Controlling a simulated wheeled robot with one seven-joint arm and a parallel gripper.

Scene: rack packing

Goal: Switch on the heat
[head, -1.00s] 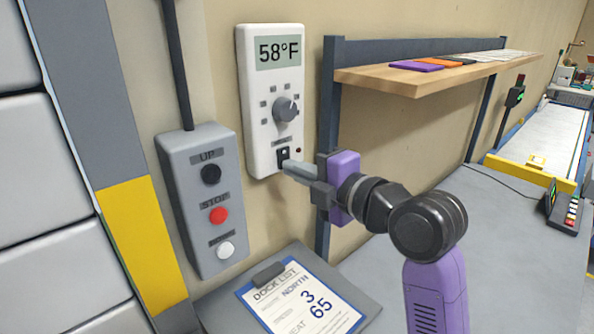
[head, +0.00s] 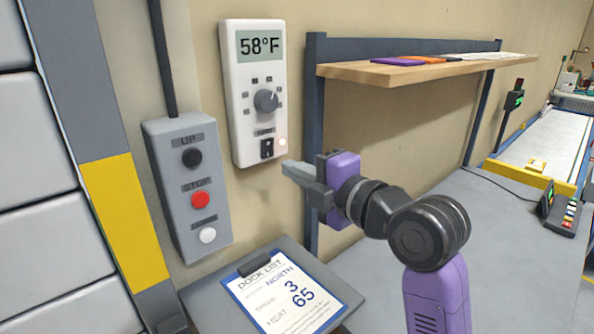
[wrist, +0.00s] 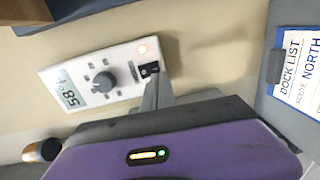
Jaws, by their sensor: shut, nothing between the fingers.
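The white heat control (head: 257,95) hangs on the wall and its display reads 58°F. It has a grey round knob (head: 266,101) and, below it, a small black rocker switch (head: 267,148). In the wrist view the fingertips overlap the lower side of the switch (wrist: 149,69).
A clipboard (head: 283,291) below reads NORTH, 3, HEAT 65. A wooden shelf (head: 400,70) juts out at right above the grey table.

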